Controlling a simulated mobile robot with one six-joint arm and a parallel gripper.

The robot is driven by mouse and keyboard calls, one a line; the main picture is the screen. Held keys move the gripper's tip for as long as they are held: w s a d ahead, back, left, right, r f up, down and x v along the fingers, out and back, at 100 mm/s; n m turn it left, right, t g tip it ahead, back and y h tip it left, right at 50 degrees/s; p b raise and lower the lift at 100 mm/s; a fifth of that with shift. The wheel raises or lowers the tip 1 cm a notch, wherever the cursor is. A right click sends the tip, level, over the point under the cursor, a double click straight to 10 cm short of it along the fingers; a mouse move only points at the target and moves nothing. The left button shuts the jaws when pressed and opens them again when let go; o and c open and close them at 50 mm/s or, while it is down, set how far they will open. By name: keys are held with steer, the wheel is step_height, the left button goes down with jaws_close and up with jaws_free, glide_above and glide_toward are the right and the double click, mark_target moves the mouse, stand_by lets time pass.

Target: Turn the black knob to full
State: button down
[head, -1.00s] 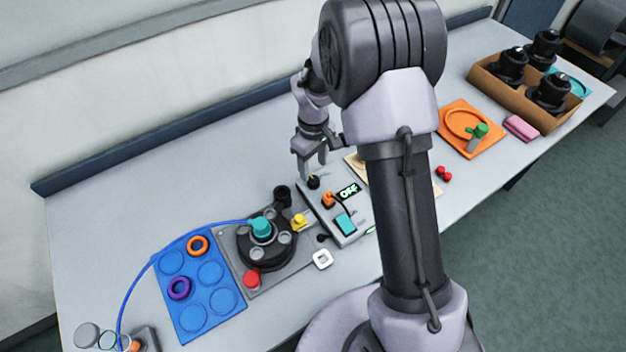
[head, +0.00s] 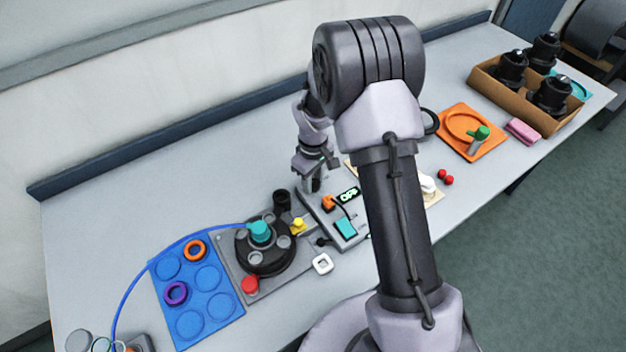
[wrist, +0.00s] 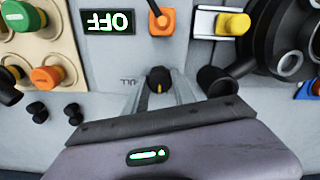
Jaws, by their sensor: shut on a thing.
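The black knob (wrist: 159,80) with a yellow pointer mark sits on the light grey control panel, between my fingertips in the wrist view. My gripper (wrist: 160,88) is shut on the knob, with one finger on each side of it. Part of a label, "ULL", shows just left of the knob in the wrist view. The panel's display (wrist: 108,21) appears upside down there and reads OFF; it also shows in the head view (head: 348,194). In the head view my gripper (head: 312,187) is down at the panel's back corner and hides the knob.
An orange part (head: 328,203) and a teal block (head: 345,227) are on the panel. Left of it stands a round black unit (head: 265,262) with a teal cap and blue hose. A black cylinder (head: 282,200) stands close to my gripper. The table behind is clear.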

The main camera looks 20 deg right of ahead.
mark_target(313, 182)
steer(key=shift+m, duration=0.3)
steer(key=m+b, duration=0.2)
steer(key=m, duration=0.3)
steer(key=shift+m, duration=0.4)
steer(key=m+b, duration=0.1)
steer(key=m, duration=0.4)
steer(key=shift+m, duration=0.4)
steer(key=c, duration=1)
jaws_free()
steer(key=shift+c, duration=0.2)
step_height(313, 182, up, 18)
steer(key=p, duration=0.4)
steer(key=shift+f+p, duration=0.25)
steer(key=shift+p, duration=0.1)
